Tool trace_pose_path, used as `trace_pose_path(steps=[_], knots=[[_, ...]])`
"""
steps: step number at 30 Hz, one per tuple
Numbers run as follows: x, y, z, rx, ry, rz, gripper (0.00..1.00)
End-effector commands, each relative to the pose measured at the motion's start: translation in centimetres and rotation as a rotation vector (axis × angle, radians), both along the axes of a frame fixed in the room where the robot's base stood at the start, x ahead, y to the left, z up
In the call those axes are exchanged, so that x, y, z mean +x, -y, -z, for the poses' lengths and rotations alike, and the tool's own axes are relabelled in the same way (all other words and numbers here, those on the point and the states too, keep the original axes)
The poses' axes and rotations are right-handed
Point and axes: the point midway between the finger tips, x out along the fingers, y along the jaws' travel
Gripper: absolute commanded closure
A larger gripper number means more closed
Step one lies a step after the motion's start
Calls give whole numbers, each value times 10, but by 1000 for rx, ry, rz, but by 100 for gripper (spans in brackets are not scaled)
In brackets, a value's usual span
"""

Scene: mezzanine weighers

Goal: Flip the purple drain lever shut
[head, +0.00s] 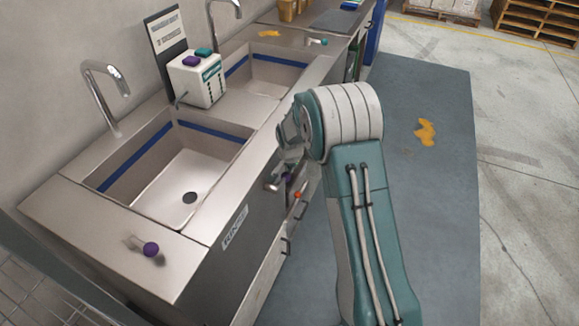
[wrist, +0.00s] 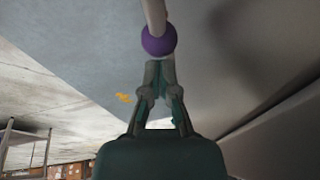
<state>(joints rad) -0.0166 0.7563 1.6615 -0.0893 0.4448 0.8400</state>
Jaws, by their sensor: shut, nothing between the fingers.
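A purple ball knob (wrist: 159,40) on a pale rod is just ahead of my gripper (wrist: 160,70) in the wrist view. My gripper is shut and empty, its tips at the ball's lower edge; I cannot tell whether they touch. In the head view a purple knob (head: 288,178) shows low on the cabinet front, beside my wrist, partly hidden. My fingers are mostly hidden there by my arm.
The near sink (head: 185,182) and far sink sit in the steel counter. An orange knob (head: 297,195) is close to the low purple one. Cabinet handles (head: 286,246) stick out below.

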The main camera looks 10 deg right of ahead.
Motion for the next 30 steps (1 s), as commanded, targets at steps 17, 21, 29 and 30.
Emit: trace_pose_path(steps=[17,21,29,30], knots=[[1,1,9,55,-76,2,100],[1,1,15,90,-124,3,100],[-1,0,35,219,-298,2,100],[-2,-1,38,240,-330,1,100]])
